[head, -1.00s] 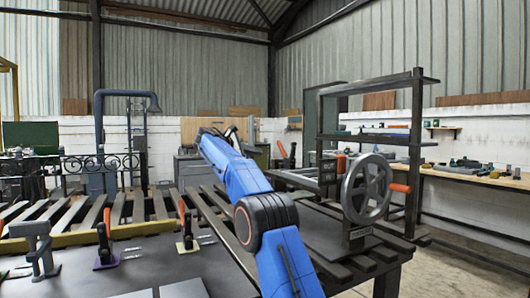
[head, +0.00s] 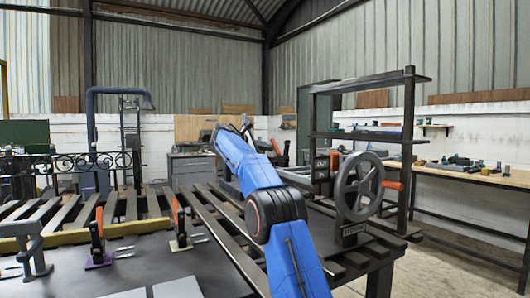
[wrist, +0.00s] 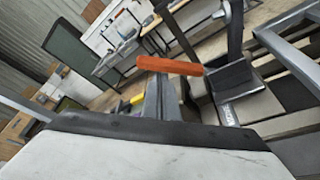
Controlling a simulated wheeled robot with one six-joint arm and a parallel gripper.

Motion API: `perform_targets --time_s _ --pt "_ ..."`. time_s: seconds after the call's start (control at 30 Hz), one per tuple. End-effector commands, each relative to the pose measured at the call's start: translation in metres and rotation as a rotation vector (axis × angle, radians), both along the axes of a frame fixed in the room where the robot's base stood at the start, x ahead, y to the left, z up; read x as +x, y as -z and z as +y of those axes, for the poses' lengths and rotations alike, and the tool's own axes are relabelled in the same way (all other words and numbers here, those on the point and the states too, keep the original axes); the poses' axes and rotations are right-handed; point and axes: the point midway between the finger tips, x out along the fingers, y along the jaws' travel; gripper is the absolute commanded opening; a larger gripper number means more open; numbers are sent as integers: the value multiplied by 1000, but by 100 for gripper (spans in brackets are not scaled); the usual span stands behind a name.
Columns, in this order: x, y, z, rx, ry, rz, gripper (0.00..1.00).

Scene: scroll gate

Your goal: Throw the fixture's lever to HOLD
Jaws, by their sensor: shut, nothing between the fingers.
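A lever with an orange grip (wrist: 170,65) on a grey arm stands just ahead of my gripper in the wrist view. A small pale label plate (wrist: 228,110) sits beside its dark mount; its writing is too small to read. In the head view an orange-handled lever (head: 275,147) shows just right of my gripper (head: 246,130), partly hidden by my blue arm. It looks like the same lever, but I cannot be sure. My gripper is shut and empty; its fingertips are hard to make out. I cannot tell whether it touches the lever.
A handwheel (head: 359,187) on a dark frame stands right of my arm. Two orange-handled clamps (head: 97,237) (head: 178,228) and a grey fixture (head: 28,248) stand on the bench at left. A dark shelf rack (head: 408,140) rises behind the wheel.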

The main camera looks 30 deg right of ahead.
Motion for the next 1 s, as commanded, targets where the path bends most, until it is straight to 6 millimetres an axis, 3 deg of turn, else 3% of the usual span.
perform_targets --time_s 1.0 --pt "-8 -10 0 3 2 -120 0"
